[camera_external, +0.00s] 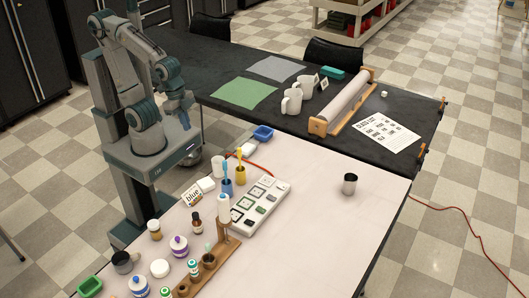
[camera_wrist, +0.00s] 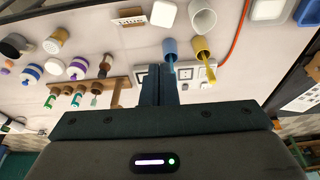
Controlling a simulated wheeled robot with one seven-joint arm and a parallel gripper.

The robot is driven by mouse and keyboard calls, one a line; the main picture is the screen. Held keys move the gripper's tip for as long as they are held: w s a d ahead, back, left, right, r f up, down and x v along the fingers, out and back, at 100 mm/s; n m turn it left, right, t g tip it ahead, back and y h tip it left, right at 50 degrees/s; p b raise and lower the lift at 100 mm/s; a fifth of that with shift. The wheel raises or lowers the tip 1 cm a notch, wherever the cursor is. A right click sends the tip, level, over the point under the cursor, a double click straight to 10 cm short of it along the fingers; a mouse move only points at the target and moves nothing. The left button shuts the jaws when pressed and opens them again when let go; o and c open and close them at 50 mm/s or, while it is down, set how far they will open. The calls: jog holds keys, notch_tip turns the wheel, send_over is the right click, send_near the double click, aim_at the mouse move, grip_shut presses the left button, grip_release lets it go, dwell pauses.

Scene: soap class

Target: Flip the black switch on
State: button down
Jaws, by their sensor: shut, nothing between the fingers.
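A white panel (camera_external: 262,206) lies on the light table. It bears several dark square and rectangular pieces; I cannot tell which is the black switch. In the wrist view the panel (camera_wrist: 186,74) shows partly behind my fingers, and much of it is hidden. My gripper (camera_external: 186,122) is up in the air, behind and to the left of the panel, apart from it. In the wrist view my gripper's fingers (camera_wrist: 160,72) are together, with nothing between them.
A blue cup (camera_external: 226,187) and a yellow cup (camera_external: 240,175) with brushes stand by the panel's back-left end. A metal cup (camera_external: 349,184) stands right, with clear table between.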

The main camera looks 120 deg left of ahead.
jog(key=w+d+b, duration=0.1)
jog(key=w+d, duration=0.2)
jog(key=w, duration=1.3)
jog(key=g+b, duration=0.1)
jog(key=b, duration=0.1)
send_over(252, 223)
jog(key=s, duration=0.2)
notch_tip(252, 223, down, 8)
jog(key=f, duration=0.1)
jog(key=shift+r, duration=0.3)
jog(key=f, duration=0.4)
jog(key=w+f+p, duration=0.1)
jog(key=f, duration=0.9)
jog(key=shift+w, duration=0.35)
jog(key=shift+f, duration=0.2)
jog(key=shift+s, duration=0.1)
